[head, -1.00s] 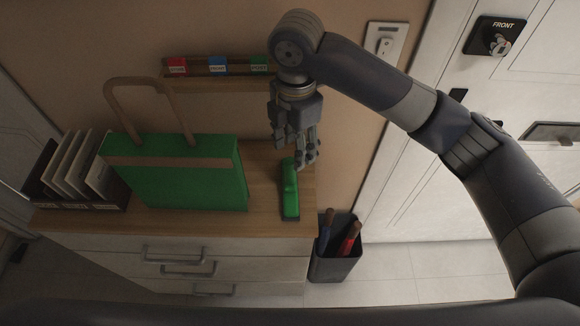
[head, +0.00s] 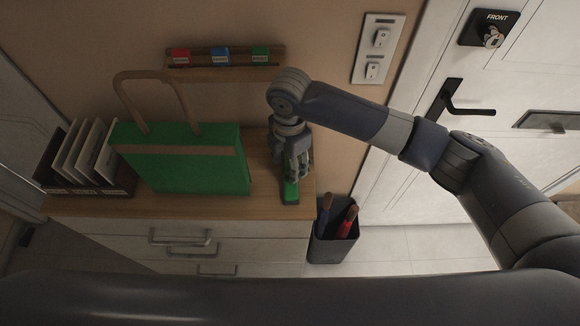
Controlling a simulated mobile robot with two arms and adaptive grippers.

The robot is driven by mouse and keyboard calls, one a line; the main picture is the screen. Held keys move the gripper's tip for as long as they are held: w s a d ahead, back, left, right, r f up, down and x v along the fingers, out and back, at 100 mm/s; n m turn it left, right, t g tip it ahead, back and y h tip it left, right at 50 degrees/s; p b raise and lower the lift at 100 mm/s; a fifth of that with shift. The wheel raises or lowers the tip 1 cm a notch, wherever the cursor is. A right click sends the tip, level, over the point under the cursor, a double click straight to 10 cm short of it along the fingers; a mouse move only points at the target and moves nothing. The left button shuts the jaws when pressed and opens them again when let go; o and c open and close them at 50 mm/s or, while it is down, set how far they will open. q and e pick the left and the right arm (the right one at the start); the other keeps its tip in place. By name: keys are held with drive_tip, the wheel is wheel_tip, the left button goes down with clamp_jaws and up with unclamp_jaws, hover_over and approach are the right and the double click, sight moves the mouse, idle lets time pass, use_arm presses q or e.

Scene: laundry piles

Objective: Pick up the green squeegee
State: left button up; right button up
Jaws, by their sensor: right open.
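The green squeegee (head: 290,191) lies on the right end of the wooden top of the dresser (head: 215,205), to the right of a green bag. My right gripper (head: 293,176) points down over the squeegee and is open. Its fingers cover the far part of the squeegee, so only the near end shows. I cannot tell whether the fingers touch it. My left gripper is not in view.
The green bag (head: 180,170) with a brown handle stands close left of the gripper. A file holder (head: 85,180) is at the far left. A wall rack (head: 225,57) hangs behind. A dark bin (head: 333,238) with umbrellas stands right of the dresser, near a white door (head: 450,60).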

drive_tip(key=shift+c, duration=1)
clamp_jaws()
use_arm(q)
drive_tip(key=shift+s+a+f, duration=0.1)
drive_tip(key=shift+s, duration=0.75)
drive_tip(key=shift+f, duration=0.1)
use_arm(e)
drive_tip(key=shift+r, duration=0.2)
drive_tip(key=shift+r, duration=0.2)
drive_tip(key=r+b, duration=0.1)
drive_tip(key=s+r+b, duration=0.1)
drive_tip(key=shift+r, duration=0.3)
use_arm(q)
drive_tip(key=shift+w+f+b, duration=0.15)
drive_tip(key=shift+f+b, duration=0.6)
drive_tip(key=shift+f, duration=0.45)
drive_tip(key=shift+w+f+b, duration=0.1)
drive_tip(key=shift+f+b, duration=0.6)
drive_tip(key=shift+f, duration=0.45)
use_arm(e)
drive_tip(key=s+d+r, duration=0.1)
drive_tip(key=s, duration=1.4)
drive_tip(key=shift+d+r, duration=0.25)
drive_tip(key=shift+r, duration=0.1)
